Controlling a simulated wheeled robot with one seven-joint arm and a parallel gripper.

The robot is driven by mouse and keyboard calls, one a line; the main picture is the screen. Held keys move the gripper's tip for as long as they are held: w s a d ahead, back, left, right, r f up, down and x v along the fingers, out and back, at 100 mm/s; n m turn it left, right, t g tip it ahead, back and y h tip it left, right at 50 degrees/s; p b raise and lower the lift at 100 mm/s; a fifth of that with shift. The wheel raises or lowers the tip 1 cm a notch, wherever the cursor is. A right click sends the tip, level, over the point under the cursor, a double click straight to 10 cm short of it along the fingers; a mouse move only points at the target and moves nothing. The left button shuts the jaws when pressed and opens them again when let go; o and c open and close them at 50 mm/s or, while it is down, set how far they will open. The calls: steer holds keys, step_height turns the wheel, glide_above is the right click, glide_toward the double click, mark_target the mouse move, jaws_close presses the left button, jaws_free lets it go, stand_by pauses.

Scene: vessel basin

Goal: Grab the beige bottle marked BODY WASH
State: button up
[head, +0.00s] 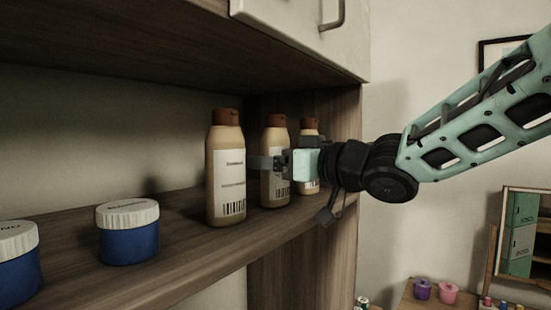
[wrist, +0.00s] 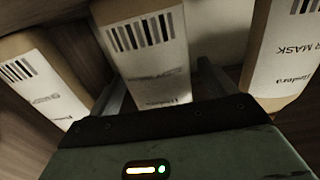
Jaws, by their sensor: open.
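Several beige bottles with brown caps and white labels stand upright on a wooden shelf: a left one (head: 226,170), a middle one (head: 276,185) and a right one (head: 309,128). The words BODY WASH cannot be read on any of them. My gripper (head: 265,163) is open at the middle bottle's height, with a finger across its front. In the wrist view one bottle (wrist: 150,45) stands ahead between the two open fingers; contact cannot be told. Another bottle (wrist: 285,55) there has a label partly reading MASK, and a third (wrist: 40,80) stands at the left.
Two blue jars with white lids, a nearer one (head: 15,265) and another (head: 128,235), stand left on the shelf (head: 185,265). A cabinet door (head: 310,35) hangs above. A wooden side panel closes the shelf behind the bottles. Neighbouring bottles stand close to the fingers.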

steer(key=c, duration=1.2)
steer(key=shift+o, duration=0.2)
steer(key=shift+r, duration=0.1)
